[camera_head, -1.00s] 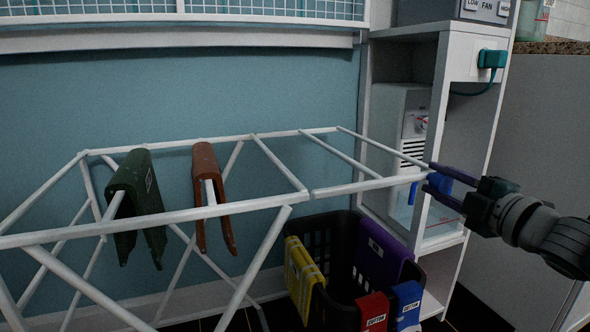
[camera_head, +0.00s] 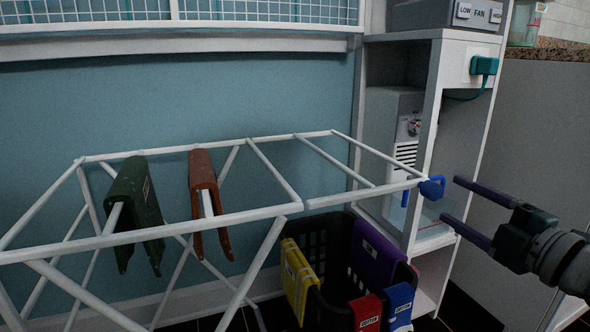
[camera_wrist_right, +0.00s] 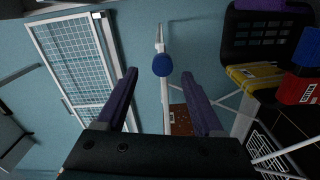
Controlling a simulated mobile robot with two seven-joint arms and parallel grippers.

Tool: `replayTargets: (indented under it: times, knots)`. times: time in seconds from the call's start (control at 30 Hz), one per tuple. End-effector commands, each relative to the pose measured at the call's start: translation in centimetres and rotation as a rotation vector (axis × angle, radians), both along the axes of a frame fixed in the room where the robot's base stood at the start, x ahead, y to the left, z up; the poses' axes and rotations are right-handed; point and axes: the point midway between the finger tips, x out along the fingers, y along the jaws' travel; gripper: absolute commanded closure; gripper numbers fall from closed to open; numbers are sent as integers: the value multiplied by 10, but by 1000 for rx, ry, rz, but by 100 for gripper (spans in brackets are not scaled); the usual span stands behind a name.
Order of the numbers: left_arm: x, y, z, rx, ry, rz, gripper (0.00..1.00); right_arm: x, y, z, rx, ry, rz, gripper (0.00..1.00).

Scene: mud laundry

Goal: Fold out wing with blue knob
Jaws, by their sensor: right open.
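The white drying rack (camera_head: 150,233) stands at the left and middle of the head view. Its wing (camera_head: 365,190) extends to the right at about the level of the rack's top bars. The blue knob (camera_head: 432,188) is at the wing's right corner. My right gripper (camera_head: 450,199) is open and empty just right of the knob, fingers pointing at it and apart from it. In the right wrist view the knob (camera_wrist_right: 163,65) shows in front of and between the open fingertips (camera_wrist_right: 159,80). My left gripper is not in view.
A green cloth (camera_head: 137,205) and a brown cloth (camera_head: 203,172) hang on the rack. A black basket (camera_head: 330,290) with yellow, purple, red and blue cloths stands below the wing. A white shelf unit (camera_head: 432,130) stands close behind the knob. A grey panel (camera_head: 540,140) is at the right.

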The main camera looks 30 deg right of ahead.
Motion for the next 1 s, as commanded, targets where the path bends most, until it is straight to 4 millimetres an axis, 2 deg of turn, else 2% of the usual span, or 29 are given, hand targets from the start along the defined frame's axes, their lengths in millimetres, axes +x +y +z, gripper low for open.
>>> replayTargets:
  times: [0.1,0.23,0.8,0.87,0.97,1.0]
  knots:
    - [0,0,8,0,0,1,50,-19,4,1,1,2,-1,31]
    - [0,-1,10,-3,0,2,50,-28,7,1,-1,-1,0,31]
    - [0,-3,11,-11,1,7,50,-30,7,1,0,0,0,31]
    - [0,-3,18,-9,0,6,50,-29,8,8,9,4,-5,31]
    - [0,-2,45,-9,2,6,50,-24,13,30,57,28,-28,31]
    - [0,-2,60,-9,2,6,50,-21,17,43,91,43,-43,31]
